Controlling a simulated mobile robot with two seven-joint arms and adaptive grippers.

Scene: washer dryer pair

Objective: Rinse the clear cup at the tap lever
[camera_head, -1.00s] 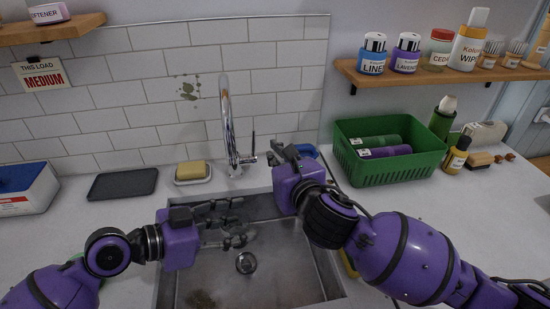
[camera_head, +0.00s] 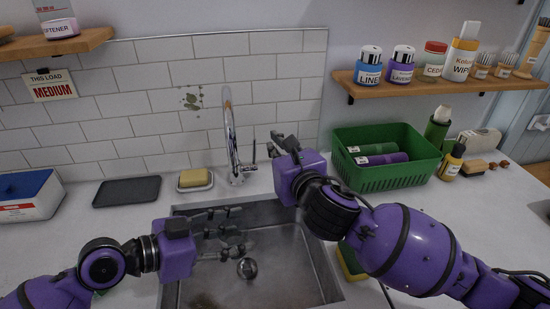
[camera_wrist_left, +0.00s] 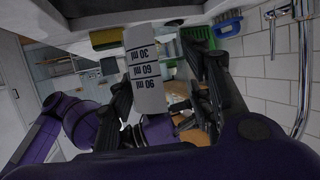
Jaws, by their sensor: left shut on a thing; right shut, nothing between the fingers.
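The clear cup (camera_wrist_left: 142,68) shows in the left wrist view as a see-through piece with ml markings between the dark fingers. In the head view it is hard to make out. My left gripper (camera_head: 228,237) is shut on the cup, over the sink (camera_head: 285,262) and in front of the tap. The chrome tap (camera_head: 230,130) rises behind the sink, with its lever (camera_head: 249,167) low on its right side. My right gripper (camera_head: 284,142) is shut and empty, to the right of the lever. I cannot tell whether it touches the lever. No water stream is visible.
A yellow soap on a dish (camera_head: 195,180) and a dark tray (camera_head: 127,191) lie left of the tap. A green basket (camera_head: 390,178) stands right of the sink. A yellow sponge (camera_head: 350,262) lies by the sink's right edge, beneath my right arm.

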